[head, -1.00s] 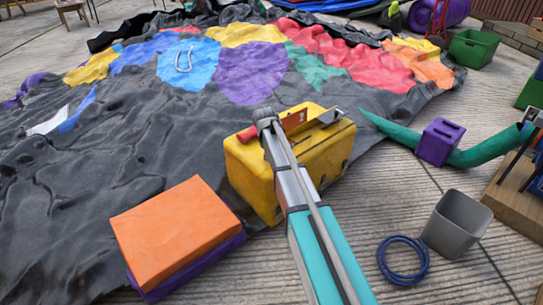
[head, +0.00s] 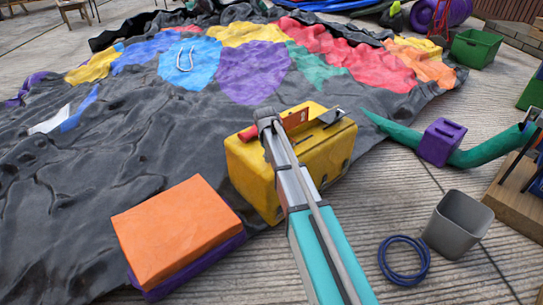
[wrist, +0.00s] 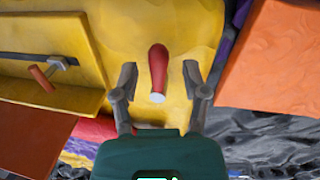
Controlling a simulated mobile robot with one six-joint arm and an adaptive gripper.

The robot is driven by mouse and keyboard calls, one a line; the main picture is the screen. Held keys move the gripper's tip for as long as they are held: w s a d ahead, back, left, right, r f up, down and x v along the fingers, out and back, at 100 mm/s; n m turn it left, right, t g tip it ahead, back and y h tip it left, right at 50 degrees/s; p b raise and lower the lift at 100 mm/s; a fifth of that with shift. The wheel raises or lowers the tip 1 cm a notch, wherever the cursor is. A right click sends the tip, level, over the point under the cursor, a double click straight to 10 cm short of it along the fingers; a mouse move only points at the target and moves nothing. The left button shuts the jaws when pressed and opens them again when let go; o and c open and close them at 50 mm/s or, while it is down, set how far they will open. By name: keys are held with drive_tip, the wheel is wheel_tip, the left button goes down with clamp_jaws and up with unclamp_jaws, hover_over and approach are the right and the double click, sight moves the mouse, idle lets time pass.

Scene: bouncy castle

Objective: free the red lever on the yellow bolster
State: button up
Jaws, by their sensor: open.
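The yellow bolster (head: 325,150) stands on the edge of the collapsed castle fabric in the head view. Its yellow surface (wrist: 190,30) fills much of the wrist view. The red lever (head: 248,133) shows just left of my gripper in the head view. In the wrist view the red lever (wrist: 158,65), with a pale end, lies between my open fingers, with a gap on both sides. My gripper (wrist: 160,76) is open and not closed on it. In the head view my gripper (head: 268,125) is over the bolster's top, its fingers mostly hidden by my wrist.
A reddish flap (head: 296,118) and a grey metal piece (head: 331,117) are on the bolster's top. A small red-handled hammer-like piece (wrist: 45,76) shows in the wrist view. An orange block (head: 175,228), grey bin (head: 458,222), blue ring (head: 404,260) and purple block (head: 440,141) stand around.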

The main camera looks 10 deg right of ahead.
drive_tip(key=shift+w+d+n, duration=0.1)
drive_tip(key=shift+n, duration=0.3)
drive_tip(key=shift+w+d+n, duration=0.2)
drive_tip(key=shift+d+n, duration=0.1)
drive_tip(key=shift+n, duration=0.8)
drive_tip(key=n, duration=0.2)
drive_tip(key=w+n, duration=0.1)
drive_tip(key=shift+d+t+y, duration=0.3)
drive_tip(key=shift+d+y, duration=0.05)
drive_tip(key=shift+y, duration=0.05)
drive_tip(key=n, duration=0.2)
drive_tip(key=w+n, duration=0.1)
drive_tip(key=n, duration=0.1)
drive_tip(key=shift+d+n+y, duration=0.2)
drive_tip(key=shift+n+y, duration=0.1)
drive_tip(key=shift+r, duration=0.2)
drive_tip(key=s+r+m+p, duration=0.2)
drive_tip(key=s+r+p, duration=0.2)
drive_tip(key=r+p, duration=0.5)
drive_tip(key=s+d+r+m+p, duration=0.1)
drive_tip(key=s+r+p, duration=0.3)
drive_tip(key=r+p, duration=0.5)
drive_tip(key=s+r+m+p, duration=0.3)
drive_tip(key=s+r+p, duration=0.1)
drive_tip(key=r+p, duration=0.5)
drive_tip(key=shift+s+d+r+p, duration=0.3)
drive_tip(key=shift+s+r+p, duration=0.05)
drive_tip(key=shift+p, duration=0.25)
